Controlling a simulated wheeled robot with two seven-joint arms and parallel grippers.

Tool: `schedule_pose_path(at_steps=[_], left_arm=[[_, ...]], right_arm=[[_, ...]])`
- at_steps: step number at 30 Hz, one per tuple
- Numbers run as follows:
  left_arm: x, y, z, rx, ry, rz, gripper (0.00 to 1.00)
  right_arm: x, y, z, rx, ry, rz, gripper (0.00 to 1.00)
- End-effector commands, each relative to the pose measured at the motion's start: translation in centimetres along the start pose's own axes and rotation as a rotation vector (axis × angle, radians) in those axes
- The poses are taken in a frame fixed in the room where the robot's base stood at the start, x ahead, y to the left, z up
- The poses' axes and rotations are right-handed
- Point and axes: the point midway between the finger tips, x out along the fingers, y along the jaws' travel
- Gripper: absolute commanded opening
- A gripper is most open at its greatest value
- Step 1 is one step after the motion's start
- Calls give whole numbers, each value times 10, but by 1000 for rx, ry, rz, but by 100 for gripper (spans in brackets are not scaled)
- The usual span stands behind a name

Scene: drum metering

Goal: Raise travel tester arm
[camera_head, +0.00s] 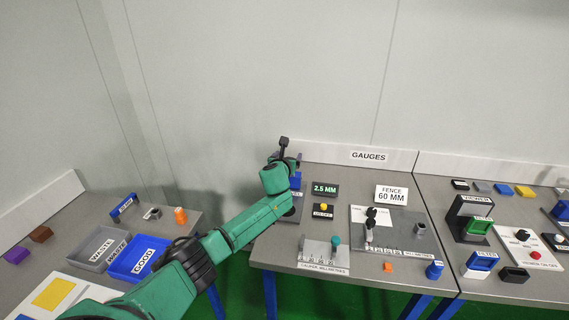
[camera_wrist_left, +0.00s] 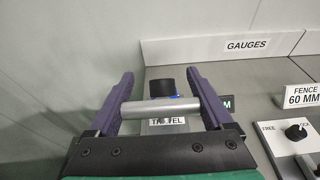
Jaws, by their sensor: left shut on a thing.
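The travel tester stands at the left end of the gauge bench; its TRAVEL label (camera_wrist_left: 167,122) shows in the left wrist view. A silver bar (camera_wrist_left: 160,109), apparently the tester's arm, lies level across the space between the two purple fingers of my left gripper (camera_wrist_left: 160,100). The fingers are set wide, one at each end of the bar. A black block (camera_wrist_left: 160,87) with a blue edge shows behind the bar. In the head view my left gripper (camera_head: 284,160) is at the tester, and my arm hides much of it. A blue part of the tester (camera_head: 296,180) shows beside the wrist.
A 2.5 MM display (camera_head: 325,189) stands right of the tester, beside a FENCE 60 MM sign (camera_head: 391,195). A caliper plate (camera_head: 323,257) lies in front. A grey bin (camera_head: 101,248) and a blue GOOD bin (camera_head: 139,259) sit on the left table.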

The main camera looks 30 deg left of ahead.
Motion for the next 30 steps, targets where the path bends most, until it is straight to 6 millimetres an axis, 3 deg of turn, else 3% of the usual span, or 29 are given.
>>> schedule_pose_path(at_steps=[8, 30], left_arm=[[17, -2, 16, -2, 4, -5, 0], [17, -3, 10, 0, 14, -7, 0]], right_arm=[[-2, 5, 1, 1, -2, 7, 0], [0, -5, -1, 2, 1, -7, 0]])
